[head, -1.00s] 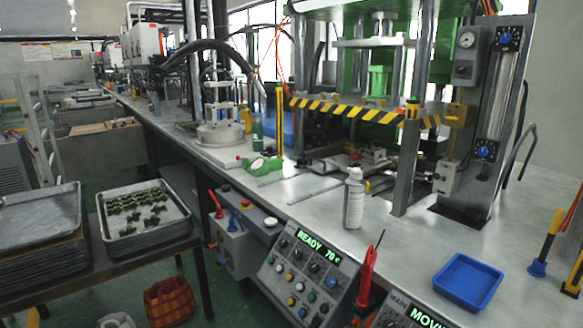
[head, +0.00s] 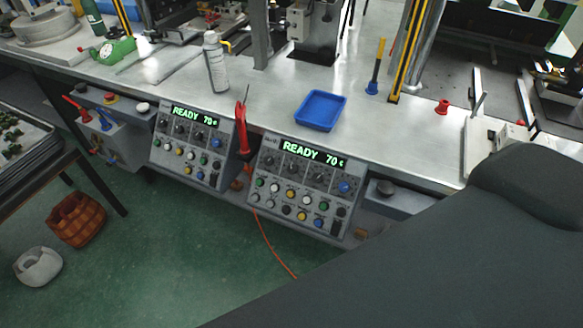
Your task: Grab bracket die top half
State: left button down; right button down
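I cannot make out the bracket die top half for certain. Small metal parts (head: 553,75) lie in the press area at the far right edge, too small to identify. More metal parts sit in the press at the top, cut off by the frame edge. A large dark arm link of mine fills the lower right and hides part of the bench. Neither gripper is in view.
The metal bench (head: 405,125) holds a blue tray (head: 320,110), a spray can (head: 215,62) and a red knob (head: 442,107). Two control panels (head: 190,145) (head: 300,187) on its front read READY. A yellow-black post (head: 412,50) stands upright. A brown basket (head: 77,220) is on the floor.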

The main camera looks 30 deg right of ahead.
aim_at(511, 133)
jog(key=z, duration=2.4)
jog(key=i+l, duration=0.15)
jog(key=l, duration=0.3)
jog(key=i+l+u, duration=0.1)
jog(key=l, duration=0.3)
jog(key=i+l, duration=0.15)
jog(key=l, duration=0.3)
jog(key=i+l, duration=0.15)
jog(key=l, duration=0.3)
jog(key=i+l+u, duration=0.1)
jog(key=l, duration=0.35)
